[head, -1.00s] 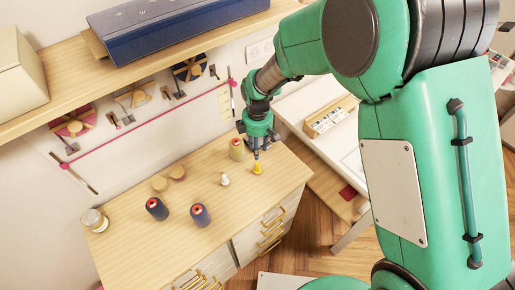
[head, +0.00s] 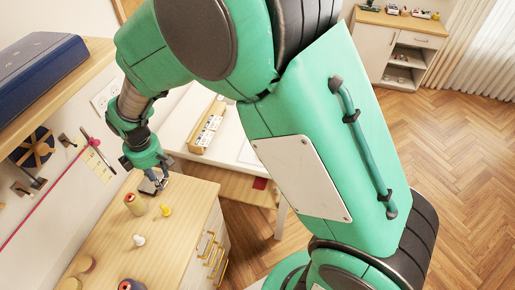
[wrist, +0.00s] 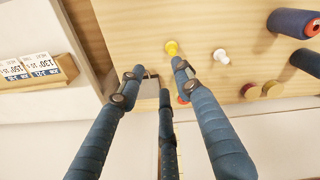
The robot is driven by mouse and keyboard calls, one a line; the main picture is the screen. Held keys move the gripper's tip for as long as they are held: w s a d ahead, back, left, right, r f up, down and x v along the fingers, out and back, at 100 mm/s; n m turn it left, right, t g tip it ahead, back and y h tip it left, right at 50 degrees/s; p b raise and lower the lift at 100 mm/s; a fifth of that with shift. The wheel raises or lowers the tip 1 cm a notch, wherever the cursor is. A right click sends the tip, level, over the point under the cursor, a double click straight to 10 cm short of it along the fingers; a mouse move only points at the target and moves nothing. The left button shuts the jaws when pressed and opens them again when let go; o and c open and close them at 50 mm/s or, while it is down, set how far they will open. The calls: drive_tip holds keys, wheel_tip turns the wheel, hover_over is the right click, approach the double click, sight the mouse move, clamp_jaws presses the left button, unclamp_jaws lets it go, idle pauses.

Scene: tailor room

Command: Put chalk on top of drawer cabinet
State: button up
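The wooden-topped drawer cabinet (head: 188,205) stands below my gripper. In the wrist view, the fingertips (wrist: 158,72) are spread apart over the cabinet's edge. A small grey block (wrist: 149,92) shows between the fingers; it also shows in the head view (head: 154,184). I cannot tell whether the fingers touch it, or whether it is the chalk. A yellow piece (head: 165,210) and a white piece (head: 139,240) stand on the cabinet top.
Dark spools (wrist: 294,22) and flat round pieces (wrist: 271,89) lie farther along the cabinet. A white desk (head: 186,125) with a box of labelled packets (head: 207,128) stands beyond it. A wall shelf (head: 75,75) bears a blue case (head: 38,65). Open floor (head: 450,150) lies right.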

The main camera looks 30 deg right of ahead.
drive_tip(key=s+d+r+m+t, duration=0.1)
drive_tip(key=s+d+r+m, duration=0.35)
drive_tip(key=d+r, duration=0.4)
drive_tip(key=s+d+r+m+t, duration=0.2)
drive_tip(key=s+d+r+m, duration=0.3)
drive_tip(key=r, duration=0.6)
drive_tip(key=s+d+r+m+t, duration=0.1)
drive_tip(key=s+d+r+m, duration=0.2)
drive_tip(key=s+d, duration=0.2)
drive_tip(key=s+d+r+m+t, duration=0.1)
drive_tip(key=s+d+r+m, duration=0.2)
drive_tip(key=s+d, duration=0.3)
drive_tip(key=s, duration=0.4)
drive_tip(key=shift+s+r, duration=0.35)
drive_tip(key=shift+r, duration=0.05)
drive_tip(key=shift+m, duration=0.25)
wheel_tip(320, 180, down, 6)
drive_tip(key=b, duration=0.6)
